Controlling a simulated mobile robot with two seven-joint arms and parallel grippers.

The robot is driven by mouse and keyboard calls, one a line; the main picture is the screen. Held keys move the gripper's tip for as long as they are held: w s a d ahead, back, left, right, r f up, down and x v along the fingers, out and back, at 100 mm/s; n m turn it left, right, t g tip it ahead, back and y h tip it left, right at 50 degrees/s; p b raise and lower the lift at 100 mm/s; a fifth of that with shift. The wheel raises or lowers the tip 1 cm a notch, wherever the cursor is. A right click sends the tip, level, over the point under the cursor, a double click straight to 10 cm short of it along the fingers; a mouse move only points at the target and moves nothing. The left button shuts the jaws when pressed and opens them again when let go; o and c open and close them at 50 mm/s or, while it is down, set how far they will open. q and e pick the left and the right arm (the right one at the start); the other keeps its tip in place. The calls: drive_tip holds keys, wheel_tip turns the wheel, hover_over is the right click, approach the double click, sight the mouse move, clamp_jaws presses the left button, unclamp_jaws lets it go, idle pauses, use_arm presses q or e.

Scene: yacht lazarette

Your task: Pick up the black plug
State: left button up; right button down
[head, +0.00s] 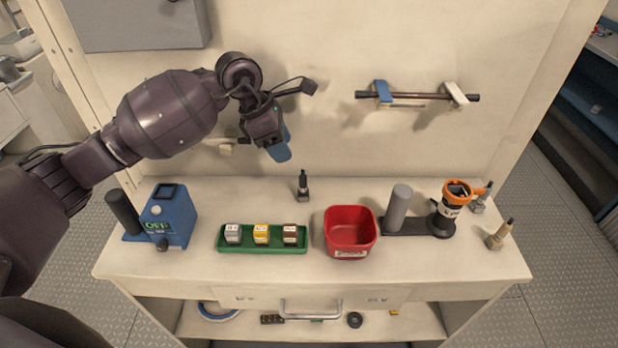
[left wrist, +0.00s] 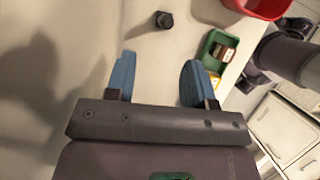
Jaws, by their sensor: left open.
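The black plug (head: 303,184) stands upright on the worktop behind the green tray, near the back wall. In the left wrist view a small dark object (left wrist: 164,20), which looks like the plug from above, lies ahead of and between the fingertips. My left gripper (head: 280,146) is up to the left of the plug and above it, apart from it. Its blue fingers (left wrist: 158,72) are spread with nothing between them. My right gripper is not in view.
The green tray (head: 263,249) holds three small blocks. A red bin (head: 350,250) stands right of it. A blue box marked OFF (head: 170,216) stands left. A grey cylinder (head: 398,208), orange-topped device (head: 453,204) and beige plug (head: 500,235) stand right. Worktop around the black plug is clear.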

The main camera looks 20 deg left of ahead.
sight(301, 175)
use_arm(q)
drive_tip(key=shift+s+d+x, duration=0.1)
drive_tip(key=shift+d+x, duration=0.05)
drive_tip(key=shift+x, duration=1.6)
drive_tip(key=shift+s+d+x, duration=0.1)
drive_tip(key=shift+s+x, duration=0.05)
drive_tip(key=shift+x, duration=1.6)
drive_tip(key=shift+s+d+x, duration=0.1)
drive_tip(key=shift+d+x, duration=0.05)
drive_tip(key=shift+x, duration=1.6)
drive_tip(key=shift+r, duration=0.1)
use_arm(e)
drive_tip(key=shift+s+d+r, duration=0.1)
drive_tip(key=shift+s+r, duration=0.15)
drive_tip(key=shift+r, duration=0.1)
use_arm(q)
clamp_jaws()
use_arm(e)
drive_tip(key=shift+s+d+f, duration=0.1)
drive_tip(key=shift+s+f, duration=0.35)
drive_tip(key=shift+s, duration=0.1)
